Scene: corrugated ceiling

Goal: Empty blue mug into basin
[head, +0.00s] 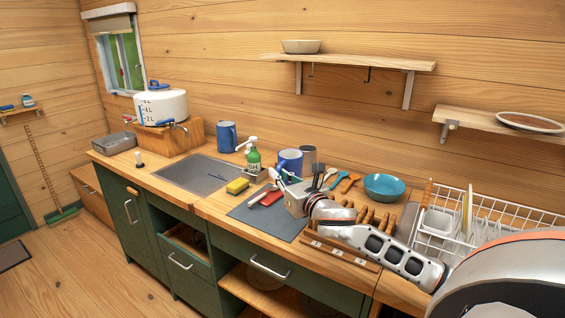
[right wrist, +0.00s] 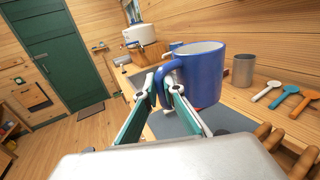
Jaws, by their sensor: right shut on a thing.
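The blue mug (head: 290,162) is upright at the back edge of the grey mat, left of a grey metal cup. In the right wrist view the blue mug (right wrist: 198,80) is large. My right gripper (head: 276,177) is shut on its handle; the fingers (right wrist: 163,88) close around it at the left side. I cannot tell whether the mug's base touches the counter, and its contents are hidden. The basin (head: 192,174) is a grey sink in the counter, left of the mat. My left gripper is not in view.
A green soap bottle (head: 254,160) and yellow sponge (head: 237,186) stand between basin and held mug. A grey mat (head: 262,222) has a red item on it. A metal cup (head: 308,158), teal bowl (head: 384,186) and dish rack (head: 475,215) are to the right.

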